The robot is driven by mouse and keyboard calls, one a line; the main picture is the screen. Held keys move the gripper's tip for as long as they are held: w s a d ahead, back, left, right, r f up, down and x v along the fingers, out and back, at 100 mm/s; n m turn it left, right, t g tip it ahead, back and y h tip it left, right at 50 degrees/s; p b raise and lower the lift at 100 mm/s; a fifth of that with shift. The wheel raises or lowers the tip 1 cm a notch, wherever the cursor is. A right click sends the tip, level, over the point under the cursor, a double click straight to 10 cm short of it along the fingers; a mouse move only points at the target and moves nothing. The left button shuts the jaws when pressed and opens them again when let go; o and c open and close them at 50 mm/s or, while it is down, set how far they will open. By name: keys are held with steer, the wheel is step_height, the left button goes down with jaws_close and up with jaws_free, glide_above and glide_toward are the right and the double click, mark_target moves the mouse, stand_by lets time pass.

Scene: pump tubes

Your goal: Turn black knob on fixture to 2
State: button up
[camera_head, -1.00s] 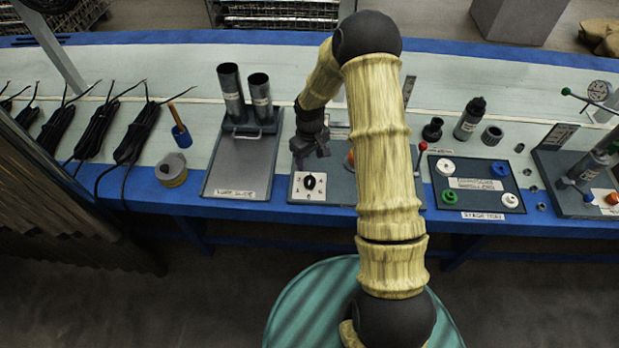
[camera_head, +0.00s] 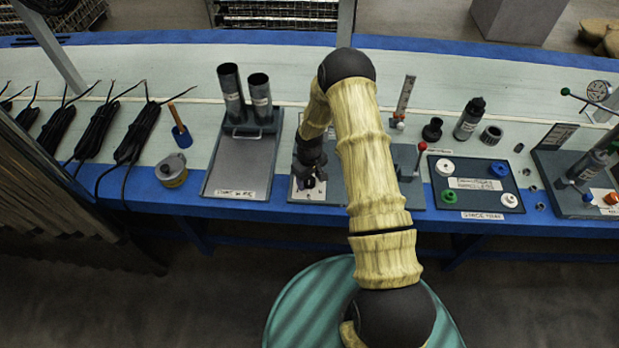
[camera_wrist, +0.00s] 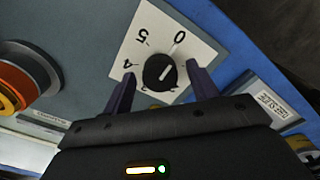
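The black knob (camera_wrist: 159,71) sits on a white dial plate (camera_wrist: 147,37) with printed numbers, seen upside down in the wrist view. The 0, 5 and 4 are readable; the lower marks are partly hidden. A pale line shows on the knob, but I cannot tell surely which number it marks. My gripper (camera_wrist: 161,77) is open, with one dark finger on each side of the knob and gaps visible between. In the head view my gripper (camera_head: 311,172) is over the plate (camera_head: 306,192) on the grey fixture (camera_head: 408,188) and mostly hides the knob.
An orange round button (camera_wrist: 20,82) is left of the dial in the wrist view. On the fixture in the head view stands a red-tipped lever (camera_head: 421,148). A grey tray with two tubes (camera_head: 240,172) is left, and a dark tray with coloured rings (camera_head: 462,198) right.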

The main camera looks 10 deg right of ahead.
steer(key=c, duration=0.9)
steer(key=shift+m, duration=0.3)
steer(key=m+b, duration=0.1)
steer(key=m, duration=0.3)
steer(key=m+b, duration=0.1)
steer(key=m, duration=0.4)
steer(key=shift+m, duration=0.3)
steer(key=m, duration=0.6)
steer(key=shift+m, duration=0.3)
steer(key=m, duration=0.3)
steer(key=shift+m+p, duration=0.5)
steer(key=shift+m, duration=1.5)
